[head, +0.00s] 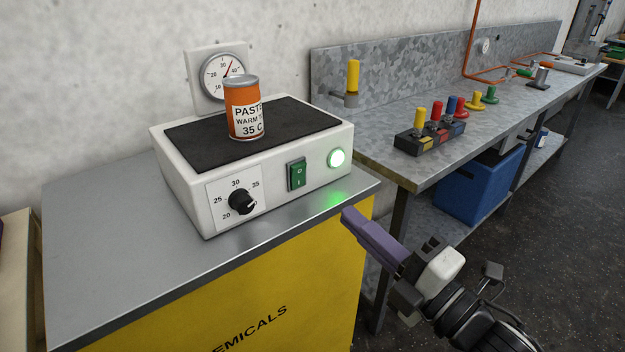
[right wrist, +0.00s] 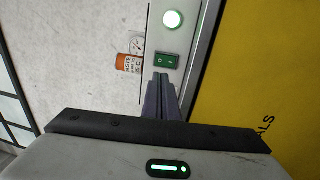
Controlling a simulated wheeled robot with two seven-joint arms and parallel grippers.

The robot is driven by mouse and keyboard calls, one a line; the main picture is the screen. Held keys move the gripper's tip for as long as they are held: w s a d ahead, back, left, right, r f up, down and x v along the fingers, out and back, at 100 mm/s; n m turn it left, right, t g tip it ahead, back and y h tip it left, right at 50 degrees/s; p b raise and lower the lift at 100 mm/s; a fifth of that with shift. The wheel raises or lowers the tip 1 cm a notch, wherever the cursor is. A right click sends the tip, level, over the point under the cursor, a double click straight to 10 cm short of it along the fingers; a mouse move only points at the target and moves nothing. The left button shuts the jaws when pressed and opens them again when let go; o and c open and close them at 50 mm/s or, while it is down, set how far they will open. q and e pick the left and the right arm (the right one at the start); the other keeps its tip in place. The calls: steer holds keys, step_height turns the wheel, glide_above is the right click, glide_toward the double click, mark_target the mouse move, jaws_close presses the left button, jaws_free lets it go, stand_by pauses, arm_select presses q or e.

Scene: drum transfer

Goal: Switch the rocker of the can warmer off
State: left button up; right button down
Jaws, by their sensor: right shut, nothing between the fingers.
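The can warmer (head: 188,187) is a white box with a dark top plate, standing on a grey-topped yellow cabinet. Its green rocker (head: 297,174) is on the front panel, marked O above and I below; it also shows in the right wrist view (right wrist: 167,60). The round lamp (head: 337,158) glows green. An orange can (head: 243,96) stands upright on the plate. My right gripper (head: 347,214) is shut and empty, in front of the cabinet, lower right of the rocker and apart from it. In the right wrist view its fingertips (right wrist: 161,78) point toward the rocker. My left gripper is not in view.
A black dial (head: 241,202) sits left of the rocker. A round gauge (head: 222,77) is on the wall behind. To the right, a metal bench (head: 375,167) holds a block with coloured pegs (head: 430,138); a blue bin (head: 480,185) stands below it.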

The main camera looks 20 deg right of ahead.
steer(key=p, duration=0.2)
glide_toward(300, 169)
steer(key=x, duration=0.5)
steer(key=shift+w+f, duration=0.1)
steer(key=shift+f, duration=0.05)
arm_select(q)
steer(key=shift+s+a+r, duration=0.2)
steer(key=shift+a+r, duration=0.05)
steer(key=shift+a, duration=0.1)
arm_select(e)
steer(key=shift+w+a, duration=0.25)
steer(key=shift+w, duration=0.3)
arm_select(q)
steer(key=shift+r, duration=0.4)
arm_select(e)
steer(key=shift+w+r, duration=0.15)
steer(key=shift+r, duration=0.05)
